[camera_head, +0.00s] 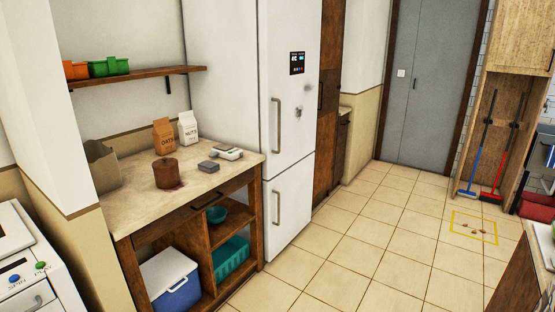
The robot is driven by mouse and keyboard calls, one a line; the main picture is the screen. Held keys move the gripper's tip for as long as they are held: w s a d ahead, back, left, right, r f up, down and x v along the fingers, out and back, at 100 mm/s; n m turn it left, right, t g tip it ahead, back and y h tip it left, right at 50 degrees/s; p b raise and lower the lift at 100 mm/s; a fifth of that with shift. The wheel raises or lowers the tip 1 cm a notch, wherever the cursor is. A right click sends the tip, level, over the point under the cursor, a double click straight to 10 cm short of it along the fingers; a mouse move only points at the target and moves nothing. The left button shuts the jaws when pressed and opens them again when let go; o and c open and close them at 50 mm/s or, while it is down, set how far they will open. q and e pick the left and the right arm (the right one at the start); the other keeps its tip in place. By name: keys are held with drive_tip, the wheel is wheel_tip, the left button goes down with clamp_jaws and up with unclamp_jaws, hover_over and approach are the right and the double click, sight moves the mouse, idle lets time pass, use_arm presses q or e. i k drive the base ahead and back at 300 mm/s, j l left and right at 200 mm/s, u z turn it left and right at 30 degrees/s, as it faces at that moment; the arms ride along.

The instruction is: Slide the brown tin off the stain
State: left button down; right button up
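The brown tin (167,174) stands upright on the pale counter top of the wooden shelving unit, at the left of the head view. It is round with a lid and a small knob. A dark purplish stain (180,186) shows at the tin's lower right edge; the tin seems to cover part of it. Neither of my grippers is in view.
Behind the tin stand an oats bag (163,137) and a nuts bag (187,128). A grey block (208,166) and a small pale device (228,153) lie to its right. Counter in front of the tin is clear.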

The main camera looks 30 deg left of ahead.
sight(169, 179)
drive_tip(key=i+u, duration=0.25)
drive_tip(key=i, duration=0.25)
drive_tip(key=i+l+u, duration=0.25)
drive_tip(key=i, duration=0.2)
drive_tip(key=i+l+u, duration=0.25)
drive_tip(key=i, duration=0.25)
